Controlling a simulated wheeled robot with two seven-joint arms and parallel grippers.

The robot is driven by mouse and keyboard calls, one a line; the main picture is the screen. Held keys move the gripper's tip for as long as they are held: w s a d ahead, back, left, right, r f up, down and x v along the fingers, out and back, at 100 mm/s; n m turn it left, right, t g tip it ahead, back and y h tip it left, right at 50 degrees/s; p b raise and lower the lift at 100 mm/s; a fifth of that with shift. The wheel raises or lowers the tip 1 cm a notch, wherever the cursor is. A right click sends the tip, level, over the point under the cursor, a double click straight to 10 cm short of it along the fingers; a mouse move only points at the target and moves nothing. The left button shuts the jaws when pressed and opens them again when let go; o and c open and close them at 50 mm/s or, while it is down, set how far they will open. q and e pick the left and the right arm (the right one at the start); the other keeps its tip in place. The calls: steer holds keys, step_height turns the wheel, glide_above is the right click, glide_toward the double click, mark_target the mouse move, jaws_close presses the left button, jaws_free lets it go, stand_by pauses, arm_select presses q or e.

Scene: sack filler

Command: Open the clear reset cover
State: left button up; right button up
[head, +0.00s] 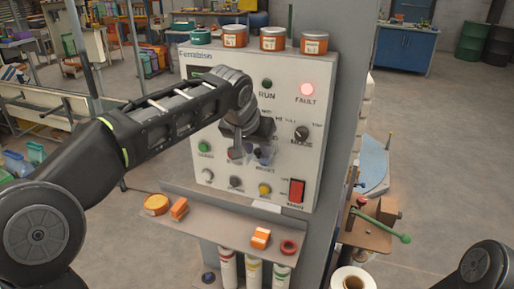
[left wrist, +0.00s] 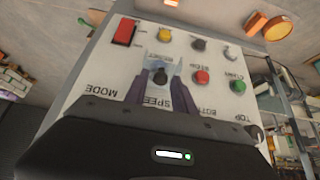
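The clear reset cover (left wrist: 172,68) is a small bluish see-through box on the panel, above the RESET label in real orientation. A dark round part shows at its edge in the upside-down left wrist view. In the head view the cover (head: 265,156) is partly behind my gripper. My left gripper (head: 246,150) is in front of the panel, close to the cover. In the left wrist view its two dark fingers (left wrist: 162,88) stand apart, one on each side of the dark part, with nothing visibly gripped. Contact cannot be told. The cover looks closed. My right gripper is out of view.
The panel (head: 325,110) carries a lit red FAULT lamp (head: 307,89), a MODE knob (head: 301,133), several buttons and a red rocker switch (head: 296,190). Orange tins stand on top. A shelf (head: 215,218) below holds orange blocks and a tape roll.

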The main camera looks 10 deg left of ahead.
arm_select(q)
steer(key=shift+o, duration=0.7)
steer(key=shift+s+r, duration=0.25)
steer(key=shift+r, duration=0.05)
steer(key=b+v, duration=0.1)
steer(key=v, duration=0.6)
steer(key=shift+b, duration=0.3)
